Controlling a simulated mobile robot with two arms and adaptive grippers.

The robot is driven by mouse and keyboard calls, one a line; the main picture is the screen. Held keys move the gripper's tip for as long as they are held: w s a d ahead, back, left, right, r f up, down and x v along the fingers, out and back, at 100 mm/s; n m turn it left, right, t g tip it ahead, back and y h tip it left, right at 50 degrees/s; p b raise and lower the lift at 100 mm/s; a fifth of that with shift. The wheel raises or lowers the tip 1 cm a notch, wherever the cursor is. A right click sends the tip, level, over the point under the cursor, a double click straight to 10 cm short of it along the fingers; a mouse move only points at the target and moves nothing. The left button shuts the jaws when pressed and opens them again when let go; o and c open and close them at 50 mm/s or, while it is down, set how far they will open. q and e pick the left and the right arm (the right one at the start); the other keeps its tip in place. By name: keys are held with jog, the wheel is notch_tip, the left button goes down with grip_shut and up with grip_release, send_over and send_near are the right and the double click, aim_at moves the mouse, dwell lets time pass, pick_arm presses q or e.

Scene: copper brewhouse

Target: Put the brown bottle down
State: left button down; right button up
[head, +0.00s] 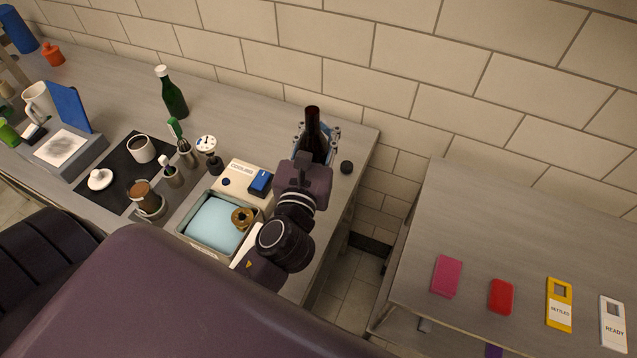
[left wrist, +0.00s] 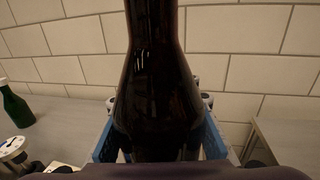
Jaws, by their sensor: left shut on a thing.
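The brown bottle (head: 312,132) is dark and stands upright near the back right corner of the left counter, close to the tiled wall. My left gripper (head: 316,152) is shut around its body, with blue fingers on both sides. In the left wrist view the bottle (left wrist: 158,85) fills the middle, between the blue fingers (left wrist: 160,140). Its base is hidden by my gripper, so I cannot tell whether it touches the counter (head: 235,110). My right gripper is not in view.
A green bottle (head: 174,98) stands left. A lower table (head: 480,215) at right holds several flat coloured items.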

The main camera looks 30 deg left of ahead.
pick_arm(q)
notch_tip(320, 180, down, 15)
jog(key=b, duration=0.6)
jog(key=shift+b, duration=0.35)
jog(key=shift+r, duration=0.1)
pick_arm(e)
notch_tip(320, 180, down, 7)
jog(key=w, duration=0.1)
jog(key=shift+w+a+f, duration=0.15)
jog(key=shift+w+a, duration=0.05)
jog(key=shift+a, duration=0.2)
pick_arm(q)
jog(key=c, duration=1.4)
grip_release()
jog(key=shift+s+f, duration=0.1)
jog(key=shift+f, duration=0.1)
jog(key=shift+c, duration=0.2)
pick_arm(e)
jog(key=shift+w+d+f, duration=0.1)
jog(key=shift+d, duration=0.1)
